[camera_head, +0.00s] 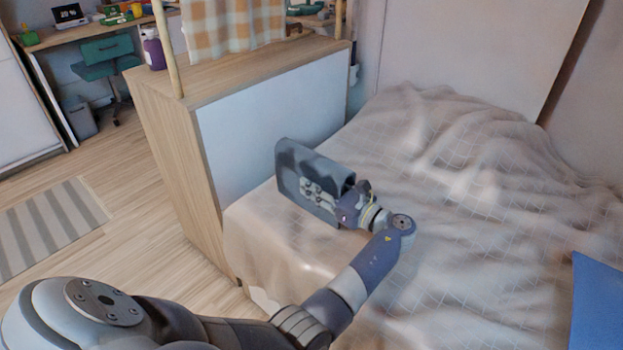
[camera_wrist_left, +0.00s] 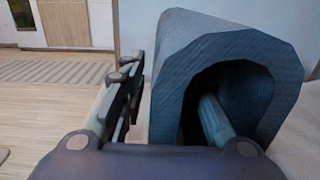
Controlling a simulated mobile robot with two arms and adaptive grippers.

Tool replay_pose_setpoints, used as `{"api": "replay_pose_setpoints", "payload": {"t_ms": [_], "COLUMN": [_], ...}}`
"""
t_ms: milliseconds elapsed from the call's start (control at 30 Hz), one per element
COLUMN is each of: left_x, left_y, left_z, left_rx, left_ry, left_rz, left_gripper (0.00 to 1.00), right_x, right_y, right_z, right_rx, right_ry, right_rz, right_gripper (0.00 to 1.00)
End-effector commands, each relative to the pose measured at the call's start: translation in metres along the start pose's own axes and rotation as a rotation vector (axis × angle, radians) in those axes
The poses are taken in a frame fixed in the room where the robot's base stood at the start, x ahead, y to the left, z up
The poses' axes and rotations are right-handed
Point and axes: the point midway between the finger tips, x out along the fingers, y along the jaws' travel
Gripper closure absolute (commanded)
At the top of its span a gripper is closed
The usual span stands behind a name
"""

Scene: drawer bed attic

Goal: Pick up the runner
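The runner, a blue-grey folded cloth (camera_head: 290,160), stands on the near-left part of the bed beside the cabinet's white panel. In the left wrist view the runner (camera_wrist_left: 190,55) shows its hollow, arch-shaped end, dark inside. My left gripper (camera_head: 318,190) is at the runner, its fingers over the side that faces the camera. In the left wrist view one finger is outside the left wall and the other reaches into the hollow. The fingers are apart with the wall between them, and a gap shows beside the outer finger. My right gripper is not in view.
The bed (camera_head: 480,190) has a rumpled pale cover. A wooden cabinet (camera_head: 170,140) stands close behind and left of the runner. A blue pillow or cloth (camera_head: 598,305) is at the right edge. A striped rug (camera_head: 48,225) lies on open floor at the left.

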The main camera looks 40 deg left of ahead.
Motion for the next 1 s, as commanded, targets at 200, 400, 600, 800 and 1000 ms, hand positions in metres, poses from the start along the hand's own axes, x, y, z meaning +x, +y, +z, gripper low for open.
{"api": "replay_pose_setpoints", "payload": {"t_ms": [200,400,600,800,1000], "left_x": [0.001,0.001,0.001,0.001,0.016], "left_y": [0.000,0.000,0.000,0.000,0.009], "left_z": [0.000,0.000,0.007,0.025,0.040], "left_rx": [0.000,-0.001,-0.002,-0.002,0.001], "left_ry": [0.000,-0.001,-0.001,-0.001,-0.003], "left_rz": [0.000,0.000,0.000,0.000,0.005], "left_gripper": [1.00,1.00,1.00,1.00,1.00], "right_x": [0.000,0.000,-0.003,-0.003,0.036], "right_y": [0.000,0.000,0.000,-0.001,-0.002], "right_z": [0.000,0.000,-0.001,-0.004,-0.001], "right_rx": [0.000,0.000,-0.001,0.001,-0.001], "right_ry": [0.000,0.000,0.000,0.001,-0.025], "right_rz": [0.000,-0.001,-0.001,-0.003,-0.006], "right_gripper": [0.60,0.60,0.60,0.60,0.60]}}
